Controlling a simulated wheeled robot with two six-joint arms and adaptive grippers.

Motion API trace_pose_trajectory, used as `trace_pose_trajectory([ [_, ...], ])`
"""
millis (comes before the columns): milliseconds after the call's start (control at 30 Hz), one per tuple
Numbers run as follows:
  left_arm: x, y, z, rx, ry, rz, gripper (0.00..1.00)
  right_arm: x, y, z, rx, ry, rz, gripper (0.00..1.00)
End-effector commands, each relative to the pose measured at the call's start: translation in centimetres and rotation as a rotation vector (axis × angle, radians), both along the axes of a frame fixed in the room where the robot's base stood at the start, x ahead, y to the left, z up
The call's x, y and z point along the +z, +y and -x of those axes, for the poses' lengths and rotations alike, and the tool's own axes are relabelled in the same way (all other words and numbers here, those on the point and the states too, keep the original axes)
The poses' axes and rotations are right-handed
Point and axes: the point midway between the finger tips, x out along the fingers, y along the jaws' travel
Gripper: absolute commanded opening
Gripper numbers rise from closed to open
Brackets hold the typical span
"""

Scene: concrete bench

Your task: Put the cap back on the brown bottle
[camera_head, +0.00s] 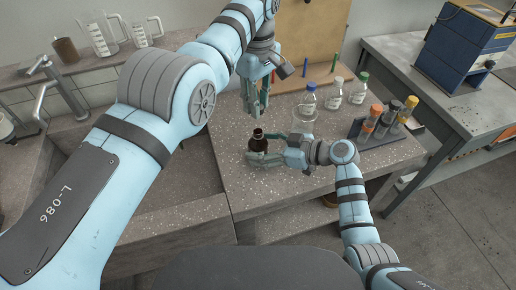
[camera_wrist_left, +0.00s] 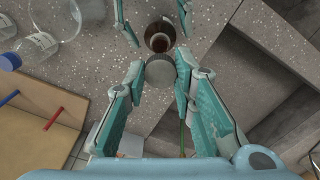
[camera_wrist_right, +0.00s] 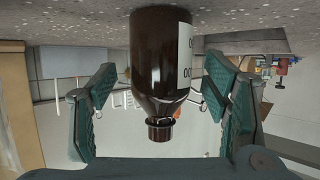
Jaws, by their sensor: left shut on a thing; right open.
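The brown bottle (camera_head: 258,144) stands upright and uncapped near the bench's front left edge. It also shows in the left wrist view (camera_wrist_left: 160,36) with its open mouth up, and in the right wrist view (camera_wrist_right: 160,65), upside down in the picture. My left gripper (camera_head: 256,112) points down above the bottle, shut on the grey cap (camera_wrist_left: 160,70). The cap is apart from the bottle mouth; I cannot make it out in the head view. My right gripper (camera_head: 264,147) is open at the bottle, its fingers on either side with gaps visible in the right wrist view.
Clear bottles with a blue cap (camera_head: 308,103), a white cap (camera_head: 334,95) and a green cap (camera_head: 358,90) stand behind to the right. A rack (camera_head: 375,136) of capped tubes is at the right. A pegboard (camera_head: 305,45) stands behind. A sink lies at left.

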Motion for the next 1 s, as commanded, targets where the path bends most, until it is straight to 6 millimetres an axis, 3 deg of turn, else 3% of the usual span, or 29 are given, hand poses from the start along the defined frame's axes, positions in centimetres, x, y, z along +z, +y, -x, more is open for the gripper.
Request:
trace_pose_trajectory([
  [333, 0.0, 0.0, 0.0, 0.0, 0.0, 0.0, 0.13, -0.2, 0.3, -0.1, 0.0, 0.0, 0.001, 0.68],
  [767, 0.0, 0.0, 0.0, 0.0, 0.0, 0.0, 0.13, -0.2, 0.3, -0.1, 0.0, 0.0, 0.001, 0.0],
  [867, -0.1, 0.0, 0.0, -0.018, 0.001, -0.001, 0.13, -0.2, 0.3, -0.1, 0.0, 0.0, 0.001, 0.0],
  [1000, -1.8, 0.0, 0.0, -0.276, 0.002, 0.002, 0.13, -0.2, 0.3, -0.1, 0.0, 0.0, 0.001, 0.0],
])
